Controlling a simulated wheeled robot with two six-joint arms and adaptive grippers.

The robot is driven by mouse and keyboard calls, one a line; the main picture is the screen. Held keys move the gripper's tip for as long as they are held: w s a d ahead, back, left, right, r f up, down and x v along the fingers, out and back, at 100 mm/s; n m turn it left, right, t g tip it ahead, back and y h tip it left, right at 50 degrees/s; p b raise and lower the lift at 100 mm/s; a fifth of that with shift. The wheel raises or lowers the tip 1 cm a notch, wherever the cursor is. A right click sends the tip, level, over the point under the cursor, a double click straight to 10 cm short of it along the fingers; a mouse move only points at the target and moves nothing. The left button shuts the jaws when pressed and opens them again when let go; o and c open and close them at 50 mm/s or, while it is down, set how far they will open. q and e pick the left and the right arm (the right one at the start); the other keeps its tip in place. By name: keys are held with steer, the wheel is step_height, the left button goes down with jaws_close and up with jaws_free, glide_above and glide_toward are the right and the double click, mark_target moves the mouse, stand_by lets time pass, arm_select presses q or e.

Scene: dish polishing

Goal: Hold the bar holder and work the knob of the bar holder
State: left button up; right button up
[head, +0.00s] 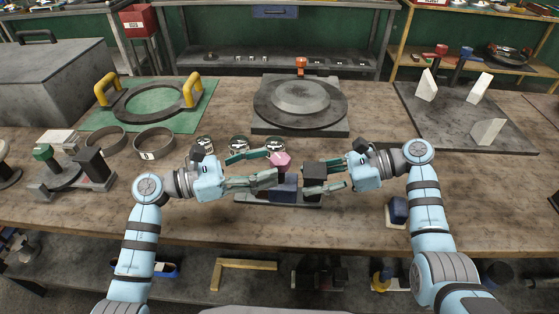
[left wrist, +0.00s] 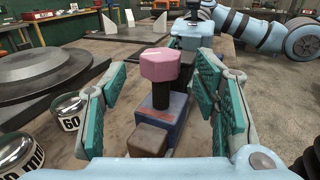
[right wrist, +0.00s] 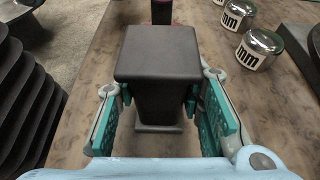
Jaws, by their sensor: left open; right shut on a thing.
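The bar holder stands on the table in front of me. It has a dark base (head: 245,199), a blue body (head: 284,186), a pink faceted knob (head: 280,159) and a tall black block (head: 314,170) at its right end. My left gripper (head: 272,166) is open around the knob. In the left wrist view the knob (left wrist: 166,66) sits on a dark stem between the spread fingers, with gaps on both sides. My right gripper (head: 328,176) is shut on the black block; in the right wrist view its fingers flank this block (right wrist: 157,90) and partly hide behind its top.
Several small metal weights (head: 238,143) stand just behind the bar holder. A round grey plate on a square base (head: 335,128) lies further back. Two metal rings (head: 154,143) and a green-knobbed fixture (head: 60,178) stand to the left. A small blue block (head: 397,210) is at the front right.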

mark_target(280, 162)
arm_select(q)
steer(key=x, duration=0.4)
steer(key=shift+d, duration=0.15)
steer(key=c, duration=1.2)
steer(key=m+g+h, duration=0.1)
steer(key=m+g, duration=0.1)
steer(key=g, duration=0.2)
steer(key=shift+w+m, duration=0.15)
steer(key=shift+m, duration=0.25)
steer(key=shift+m+g, duration=1)
steer(key=shift+g, duration=0.7)
steer(key=o, duration=1.2)
